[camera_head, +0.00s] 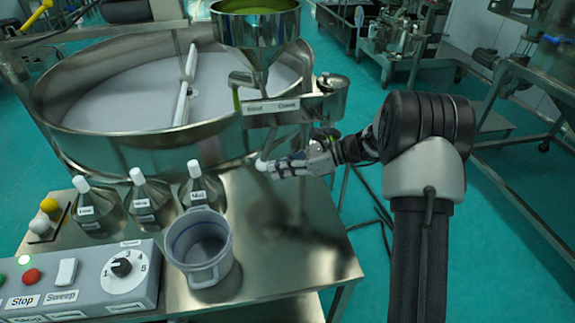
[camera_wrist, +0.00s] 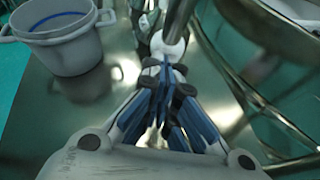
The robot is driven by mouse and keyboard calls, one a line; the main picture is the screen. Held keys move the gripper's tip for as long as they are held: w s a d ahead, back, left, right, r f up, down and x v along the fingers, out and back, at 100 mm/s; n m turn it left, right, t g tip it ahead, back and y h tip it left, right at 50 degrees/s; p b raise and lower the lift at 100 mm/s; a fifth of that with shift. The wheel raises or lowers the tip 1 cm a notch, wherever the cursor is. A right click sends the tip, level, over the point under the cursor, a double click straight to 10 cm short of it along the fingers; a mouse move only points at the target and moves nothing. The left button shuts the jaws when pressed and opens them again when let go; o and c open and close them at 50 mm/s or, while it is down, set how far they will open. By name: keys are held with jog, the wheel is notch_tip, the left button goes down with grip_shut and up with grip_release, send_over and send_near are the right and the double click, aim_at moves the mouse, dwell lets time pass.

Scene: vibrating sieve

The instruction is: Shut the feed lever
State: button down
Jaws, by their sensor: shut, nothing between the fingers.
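The feed lever shows as a metal rod with a round white knob (camera_head: 262,164), hanging below the steel hopper (camera_head: 262,40). In the wrist view the knob (camera_wrist: 169,46) lies just beyond my fingertips, with the rod rising from it. My gripper (camera_head: 274,168) is shut and empty, with its fingers close at the right side of the knob in the head view. In the wrist view the blue-padded fingers (camera_wrist: 166,82) are together, right at the knob. I cannot tell whether they touch it. The lever's pivot is hard to make out.
The large round sieve (camera_head: 110,140) stands behind the lever. A grey bucket (camera_head: 200,250) stands on the steel table (camera_head: 290,235), with several white-capped flasks (camera_head: 145,200) nearby. A control box (camera_head: 80,285) is at front left. The table's right part is bare.

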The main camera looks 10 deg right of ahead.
jog(key=shift+a+r+m+y+p, duration=0.2)
jog(key=shift+a+y+p, duration=0.25)
jog(key=shift+a+y, duration=0.7)
jog(key=shift+a+r+m+y+p, duration=0.1)
jog(key=shift+a+r+y+p, duration=0.3)
jog(key=shift+a, duration=1.2)
jog(key=shift+f, duration=0.15)
